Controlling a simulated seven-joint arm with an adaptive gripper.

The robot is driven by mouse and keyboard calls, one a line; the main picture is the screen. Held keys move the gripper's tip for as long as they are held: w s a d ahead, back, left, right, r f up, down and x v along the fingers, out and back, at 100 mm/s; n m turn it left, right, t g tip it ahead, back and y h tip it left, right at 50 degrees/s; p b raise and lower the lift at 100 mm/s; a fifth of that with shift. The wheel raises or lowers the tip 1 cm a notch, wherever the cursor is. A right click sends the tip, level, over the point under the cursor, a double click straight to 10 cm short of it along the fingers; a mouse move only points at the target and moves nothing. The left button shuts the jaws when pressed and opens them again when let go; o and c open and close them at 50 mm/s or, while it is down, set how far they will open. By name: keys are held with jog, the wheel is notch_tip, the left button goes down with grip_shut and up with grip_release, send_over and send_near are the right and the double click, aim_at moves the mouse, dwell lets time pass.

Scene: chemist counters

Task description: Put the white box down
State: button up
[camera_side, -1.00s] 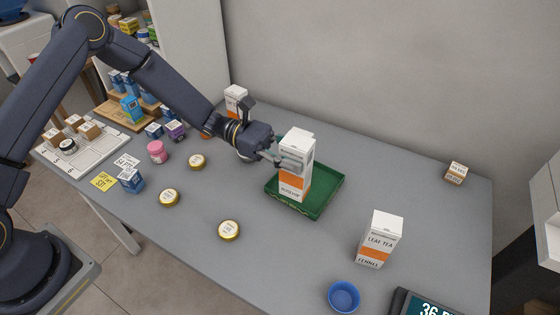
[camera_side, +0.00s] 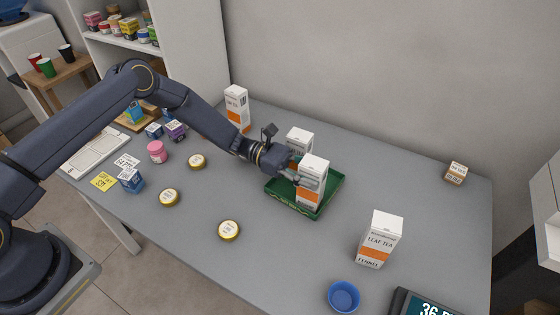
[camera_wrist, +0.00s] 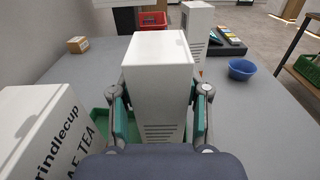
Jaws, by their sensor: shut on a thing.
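My gripper (camera_side: 300,179) is shut on a white box (camera_side: 313,184) with an orange band, held upright. In the wrist view the same white box (camera_wrist: 158,85) stands between the teal finger pads. It is over the front part of the green tray (camera_side: 334,190); whether its base touches the tray floor is hard to tell. A second white box (camera_side: 299,139) stands just behind it, partly hidden by the held box and my gripper. In the wrist view this lettered box (camera_wrist: 40,130) is at the left, apart from the held one.
A white tea box (camera_side: 380,238) stands to the right, near a blue bowl (camera_side: 343,297) and a dark display (camera_side: 425,304). Another tea box (camera_side: 237,108) stands at the back left. Gold-lidded tins (camera_side: 228,230) lie at the front. The counter right of the tray is mostly clear.

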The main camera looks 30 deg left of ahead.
jog(key=o, duration=0.9)
jog(key=shift+f, duration=0.15)
jog(key=shift+o, duration=0.2)
jog(key=shift+a, duration=0.35)
jog(key=a, duration=1.1)
jog(key=s+a+r+m+g+y, duration=0.1)
jog(key=s+a+r+m+y, duration=0.1)
jog(key=s+r+m+y, duration=0.45)
jog(key=s+a+r+m+g+y, duration=0.1)
jog(key=s+a+r+m+y, duration=0.2)
jog(key=r, duration=0.6)
jog(key=s+a+r+m+t+y, duration=0.3)
jog(key=s+a, duration=0.3)
jog(key=s, duration=0.3)
jog(key=s+a+r+m+t+y, duration=0.4)
jog(key=s+a+r+m+y, duration=0.1)
jog(key=s, duration=0.4)
jog(key=shift+a+r+t, duration=0.3)
jog(key=shift+a+r, duration=0.1)
jog(key=shift+r, duration=0.25)
